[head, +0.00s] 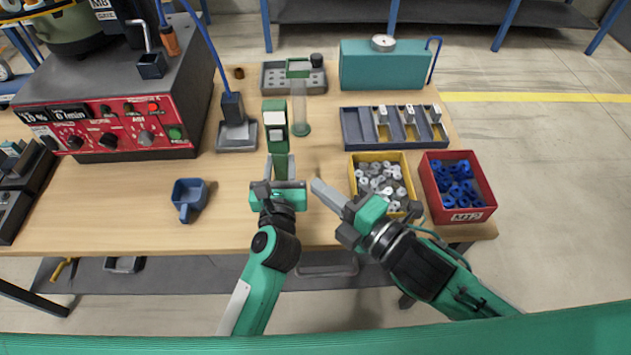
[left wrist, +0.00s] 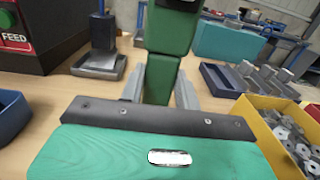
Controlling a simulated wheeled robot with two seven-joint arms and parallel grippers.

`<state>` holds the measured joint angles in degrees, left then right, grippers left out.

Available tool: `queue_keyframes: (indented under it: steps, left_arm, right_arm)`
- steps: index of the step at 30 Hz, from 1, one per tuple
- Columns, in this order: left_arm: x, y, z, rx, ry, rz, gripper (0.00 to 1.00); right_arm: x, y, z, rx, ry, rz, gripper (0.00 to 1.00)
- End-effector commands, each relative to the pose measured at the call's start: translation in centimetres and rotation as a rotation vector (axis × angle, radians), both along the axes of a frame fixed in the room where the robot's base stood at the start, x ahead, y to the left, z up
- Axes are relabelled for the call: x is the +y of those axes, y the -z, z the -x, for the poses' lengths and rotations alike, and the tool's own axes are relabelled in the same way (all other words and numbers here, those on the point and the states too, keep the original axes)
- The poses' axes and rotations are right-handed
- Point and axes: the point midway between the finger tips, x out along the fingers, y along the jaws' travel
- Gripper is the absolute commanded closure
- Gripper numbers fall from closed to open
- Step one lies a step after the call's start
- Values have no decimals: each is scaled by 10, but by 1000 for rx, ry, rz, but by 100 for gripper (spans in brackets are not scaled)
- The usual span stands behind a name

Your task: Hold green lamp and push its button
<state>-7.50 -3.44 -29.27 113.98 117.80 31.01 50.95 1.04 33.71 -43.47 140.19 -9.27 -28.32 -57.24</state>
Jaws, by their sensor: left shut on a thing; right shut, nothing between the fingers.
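The green lamp (head: 281,148) stands roughly upright near the middle of the table, its head with a white panel and a small pale block facing me. My left gripper (head: 279,170) is shut on the lamp's lower green handle. In the left wrist view the lamp's handle (left wrist: 160,78) sits between the two grey fingers, and its upper end leaves the frame. I cannot tell whether the lamp touches the table, or which part is its button. My right gripper (head: 317,184) is shut and empty, its tips to the right of and nearer than the lamp, apart from it.
A clear cylinder (head: 299,112) with a green base stands just behind the lamp at right. A yellow bin (head: 354,158) of washers and a red bin (head: 430,180) of blue parts are at right. A blue scoop (head: 189,196) lies left; the wood around it is clear.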

Motion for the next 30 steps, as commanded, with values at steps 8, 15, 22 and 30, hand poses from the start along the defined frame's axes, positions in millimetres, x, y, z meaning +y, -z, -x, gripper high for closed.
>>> queue_keyframes:
  steps: [8, 15, 22, 30]
  left_arm:
    - [0, 3, 0, 6, 0, 0, 100]
    - [0, 3, 0, 5, 0, -1, 42]
    - [0, 1, 0, 2, 0, 0, 42]
    - [0, 2, 18, 3, 1, 0, 42]
  right_arm:
    - [0, 0, 0, 0, 0, 0, 100]
    - [0, 0, 0, 0, 0, 0, 100]
    - [0, 0, 0, 0, 0, 0, 100]
    - [0, 0, 0, 0, 0, 0, 100]
